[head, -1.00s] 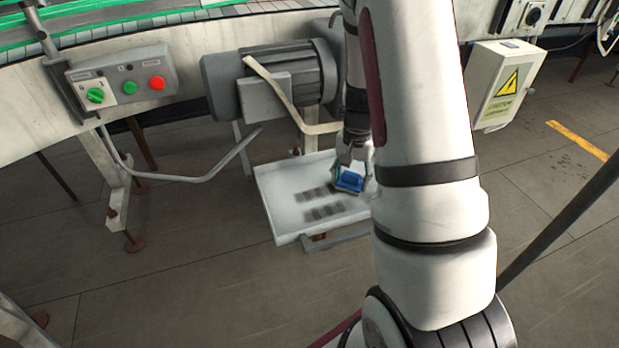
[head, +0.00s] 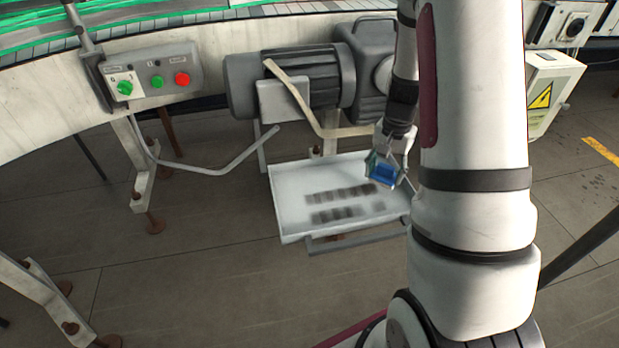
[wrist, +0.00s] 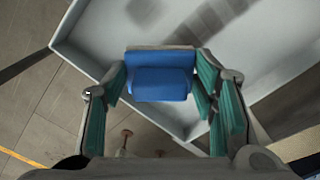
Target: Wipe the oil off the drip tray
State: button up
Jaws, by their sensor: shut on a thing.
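The drip tray (head: 290,212) is a shallow white tray below the motor in the head view. Two rows of dark grey smudges (head: 340,194) mark its floor. In the wrist view the tray (wrist: 84,38) spans the top, with dark smudges (wrist: 215,20). My gripper (head: 384,168) is over the tray's right part, with teal finger pads. It is shut on a blue block-like wiper (head: 384,173), which fills the middle of the wrist view (wrist: 160,75). I cannot tell whether the wiper touches the tray floor.
A grey motor (head: 300,85) with a beige strap (head: 292,92) stands just behind the tray. A control box (head: 150,78) with buttons is at the left on the conveyor frame. A white warning box (head: 548,92) is at the right. Open floor (head: 190,280) lies in front and left.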

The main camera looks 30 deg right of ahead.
jog(key=shift+r+p, duration=1.4)
jog(key=shift+r, duration=0.7)
